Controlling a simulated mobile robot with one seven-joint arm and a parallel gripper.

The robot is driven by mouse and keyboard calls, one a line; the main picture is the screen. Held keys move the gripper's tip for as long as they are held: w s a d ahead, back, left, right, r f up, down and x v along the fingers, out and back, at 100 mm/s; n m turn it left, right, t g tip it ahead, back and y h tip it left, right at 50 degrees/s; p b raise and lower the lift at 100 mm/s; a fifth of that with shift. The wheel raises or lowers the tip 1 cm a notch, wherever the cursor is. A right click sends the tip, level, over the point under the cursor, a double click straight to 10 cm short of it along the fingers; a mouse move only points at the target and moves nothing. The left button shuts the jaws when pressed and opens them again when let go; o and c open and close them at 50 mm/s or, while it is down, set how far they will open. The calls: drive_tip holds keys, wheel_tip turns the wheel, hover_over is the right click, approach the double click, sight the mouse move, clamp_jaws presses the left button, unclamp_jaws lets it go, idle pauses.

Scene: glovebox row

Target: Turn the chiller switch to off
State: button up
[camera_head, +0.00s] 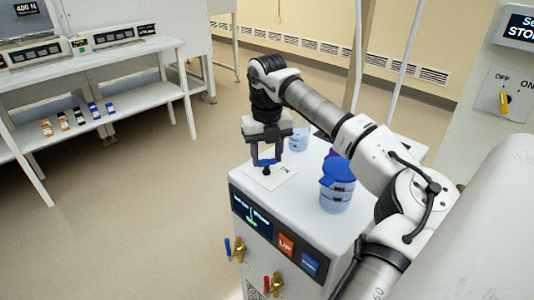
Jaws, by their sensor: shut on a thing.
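The white chiller cabinet (318,243) stands in the middle, with a dark display and buttons on its front edge. On its top lies a pale plate (284,175) with small lettering that I cannot read surely. A small dark switch knob (266,170) stands on this plate. My gripper (266,163) points down over the plate, with its fingers around the top of the knob, shut on it. The fingers hide part of the knob, so I cannot tell which way it is turned.
A blue-lidded container (337,187) and a clear container (299,138) stand on the chiller top near my arm. Valves with blue (238,249) and red handles (272,284) stick out in front. A yellow OFF/ON wall switch (504,102) is at right. Floor at left is clear.

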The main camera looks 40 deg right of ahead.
drive_tip(key=shift+w+r+n+p, duration=0.1)
drive_tip(key=shift+n+p, duration=0.2)
drive_tip(key=shift+n, duration=2.2)
drive_tip(key=o, duration=1)
wheel_tip(320, 180, up, 14)
drive_tip(key=shift+f, duration=0.15)
drive_tip(key=shift+a, duration=0.1)
